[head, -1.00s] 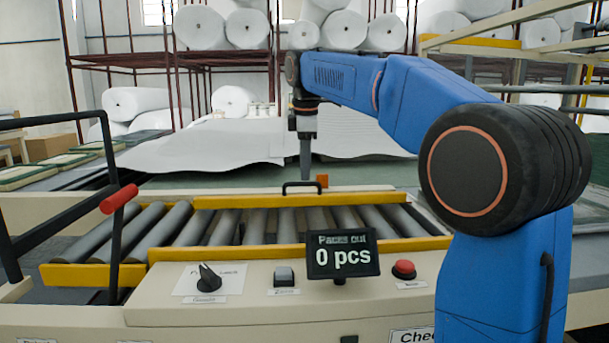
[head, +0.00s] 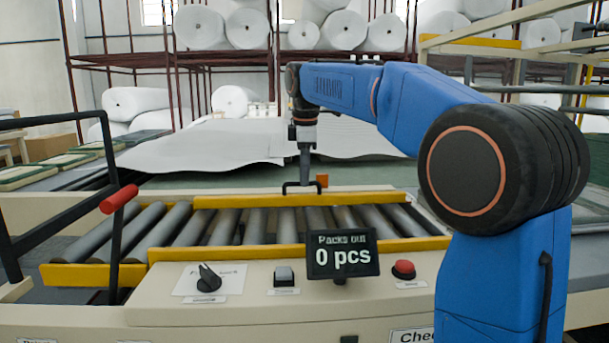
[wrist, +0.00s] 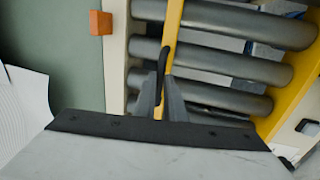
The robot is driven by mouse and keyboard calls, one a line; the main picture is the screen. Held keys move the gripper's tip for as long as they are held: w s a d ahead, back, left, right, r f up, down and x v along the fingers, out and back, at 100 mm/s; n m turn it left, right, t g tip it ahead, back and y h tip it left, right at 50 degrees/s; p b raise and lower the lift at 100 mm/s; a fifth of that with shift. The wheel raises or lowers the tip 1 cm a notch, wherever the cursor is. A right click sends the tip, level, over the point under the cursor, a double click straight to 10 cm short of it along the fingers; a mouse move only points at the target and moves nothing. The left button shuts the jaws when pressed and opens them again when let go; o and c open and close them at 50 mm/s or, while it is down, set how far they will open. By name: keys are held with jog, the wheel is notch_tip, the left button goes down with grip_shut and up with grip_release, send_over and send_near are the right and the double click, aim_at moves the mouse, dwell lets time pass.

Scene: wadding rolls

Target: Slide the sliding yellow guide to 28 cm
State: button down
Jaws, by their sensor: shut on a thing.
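The sliding yellow guide (head: 350,199) is a long bar along the far side of the grey rollers, with a black handle (head: 286,188) on top. It also shows in the wrist view as a yellow strip (wrist: 174,20), with the handle (wrist: 164,58) in front of it. My gripper (head: 304,182) points straight down at the handle. In the wrist view its fingers (wrist: 164,100) are closed around the handle, and they hide part of it. I can read no centimetre scale in these frames.
A fixed yellow rail (head: 300,252) runs along the near side of the rollers (head: 255,226). An orange block (head: 322,180) sits behind the guide. The near panel has a black knob (head: 208,277), a red button (head: 404,268) and a display (head: 343,255) reading 0 pcs.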

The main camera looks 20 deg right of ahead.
jog(key=shift+w+d, duration=0.2)
jog(key=shift+w, duration=0.8)
jog(key=shift+w+d, duration=0.2)
jog(key=shift+w, duration=0.75)
jog(key=c, duration=1.8)
grip_release()
jog(key=shift+r, duration=0.15)
jog(key=shift+s+a+r, duration=0.1)
jog(key=shift+s+r, duration=0.45)
jog(key=shift+r, duration=2.25)
jog(key=shift+s+a+r, duration=0.15)
jog(key=shift+s+r, duration=0.45)
jog(key=shift+r, duration=2.2)
jog(key=shift+s+a+r, duration=0.1)
jog(key=shift+s+r, duration=0.45)
jog(key=shift+r, duration=2.25)
jog(key=shift+s, duration=0.1)
